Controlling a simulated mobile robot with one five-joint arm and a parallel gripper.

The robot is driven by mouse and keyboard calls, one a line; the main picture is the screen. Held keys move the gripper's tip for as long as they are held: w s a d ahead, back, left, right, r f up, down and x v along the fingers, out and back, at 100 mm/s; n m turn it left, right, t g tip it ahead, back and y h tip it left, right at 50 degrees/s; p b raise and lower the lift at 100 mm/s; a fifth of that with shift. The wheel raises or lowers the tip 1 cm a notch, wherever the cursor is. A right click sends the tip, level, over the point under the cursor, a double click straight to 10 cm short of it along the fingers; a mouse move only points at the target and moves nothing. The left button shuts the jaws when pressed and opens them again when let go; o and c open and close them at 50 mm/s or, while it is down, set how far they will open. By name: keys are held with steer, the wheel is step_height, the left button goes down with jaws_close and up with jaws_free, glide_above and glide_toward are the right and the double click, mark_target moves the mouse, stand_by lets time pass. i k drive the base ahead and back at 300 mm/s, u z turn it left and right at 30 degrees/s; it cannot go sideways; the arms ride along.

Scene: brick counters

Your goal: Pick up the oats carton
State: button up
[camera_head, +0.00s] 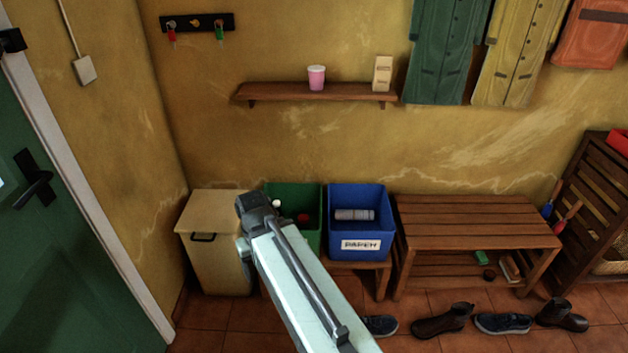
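A small beige carton (382,74) with brown print stands upright at the right end of the wooden wall shelf (318,94). Its print is too small to read; it is the only carton on the shelf. My pale arm reaches up from the bottom middle and ends in a dark joint in front of the green bin, below and left of the carton. No gripper fingers show. Nothing of my arm touches the carton or the shelf.
Below are a green bin (309,236), a blue bin (358,195), a beige box (217,262) and a slatted bench (475,215). Shoes (503,323) lie on the floor.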

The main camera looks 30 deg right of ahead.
mark_target(383, 61)
steer(key=z, duration=2.4)
steer(key=k, duration=0.95)
steer(key=u, duration=2.05)
steer(key=i, duration=1.65)
steer(key=z, duration=0.05)
